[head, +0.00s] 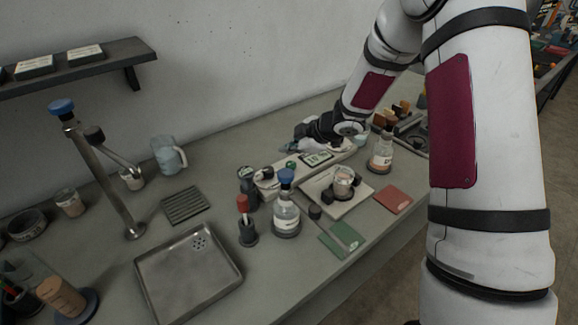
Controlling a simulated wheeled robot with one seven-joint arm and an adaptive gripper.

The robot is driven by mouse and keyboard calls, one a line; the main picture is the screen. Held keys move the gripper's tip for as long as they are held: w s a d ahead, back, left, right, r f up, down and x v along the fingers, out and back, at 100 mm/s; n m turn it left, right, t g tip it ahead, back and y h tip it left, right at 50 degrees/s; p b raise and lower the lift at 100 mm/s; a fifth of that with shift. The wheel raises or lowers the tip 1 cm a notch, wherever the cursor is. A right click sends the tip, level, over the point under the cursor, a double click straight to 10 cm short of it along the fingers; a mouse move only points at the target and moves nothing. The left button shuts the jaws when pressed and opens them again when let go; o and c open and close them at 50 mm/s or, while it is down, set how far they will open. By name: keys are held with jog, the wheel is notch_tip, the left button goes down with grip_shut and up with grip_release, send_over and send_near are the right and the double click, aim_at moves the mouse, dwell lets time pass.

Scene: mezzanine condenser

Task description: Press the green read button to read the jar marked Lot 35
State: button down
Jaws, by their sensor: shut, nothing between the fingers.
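A cream reader unit (276,188) with a small greenish display (316,158) stands on the bench in the head view. A small dark green knob, seemingly the read button (291,164), is on its top left of the display. My gripper (286,148) is shut and empty, pointing left just behind and above the knob. I cannot tell if it touches the unit.
A blue-capped bottle (286,214), a red-topped holder (246,228) and a flask (381,153) stand close around the reader. A green mat (338,246) and red mat (393,199) lie in front. A metal tray (190,285) and tap post (110,185) are left.

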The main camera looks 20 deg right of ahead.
aim_at(290, 165)
jog(key=shift+f+b, duration=0.45)
jog(key=shift+f, duration=0.65)
jog(key=shift+f, duration=0.15)
dwell(0.6)
jog(key=shift+f, duration=0.25)
jog(key=shift+f+b, duration=0.55)
jog(key=shift+f, duration=0.1)
dwell(0.8)
jog(key=shift+r, duration=0.15)
jog(key=shift+r+p, duration=0.95)
jog(key=shift+p, duration=0.1)
